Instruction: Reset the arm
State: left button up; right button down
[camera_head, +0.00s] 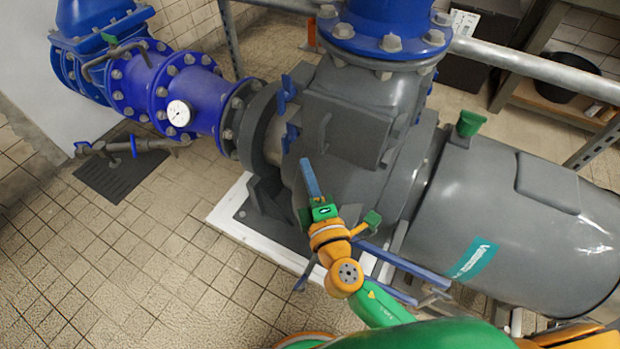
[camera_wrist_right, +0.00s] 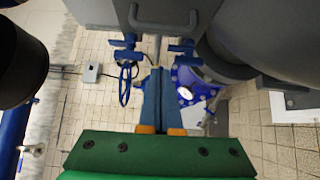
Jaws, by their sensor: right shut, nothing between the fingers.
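My right arm comes in from the lower right of the head view, green and orange. My right gripper (camera_head: 307,168) points up and away, in front of the grey pump (camera_head: 345,125). Its blue fingers are together in the right wrist view (camera_wrist_right: 157,80), with nothing between them. I cannot tell the exact gap between the fingertips and the pump casing. My left gripper is not in view.
The large grey motor (camera_head: 535,220) fills the right side. Blue flanged pipe (camera_head: 200,95) with a round white gauge (camera_head: 179,113) runs to the left. A metal rail (camera_head: 540,70) crosses behind. Tiled floor (camera_head: 130,240) at the lower left is clear.

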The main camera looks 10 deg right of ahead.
jog(key=s+d+f+m+g+h, duration=0.5)
jog(key=s+d+f+m+g, duration=0.6)
jog(key=d+m, duration=0.35)
jog(key=s+a+f+m+g+y, duration=0.2)
jog(key=s+f+m+g+y, duration=0.15)
jog(key=s, duration=0.55)
notch_tip(320, 180, down, 17)
jog(key=s+g, duration=0.1)
jog(key=s, duration=0.2)
jog(key=s+d+f+g+h, duration=0.1)
jog(key=s+f, duration=0.8)
jog(key=s, duration=0.1)
notch_tip(320, 180, up, 18)
jog(key=s+p, duration=0.1)
jog(key=p, duration=1.7)
jog(key=shift+s+d+f+n, duration=0.15)
jog(key=shift+d+f+n, duration=0.05)
jog(key=shift+d+n, duration=0.2)
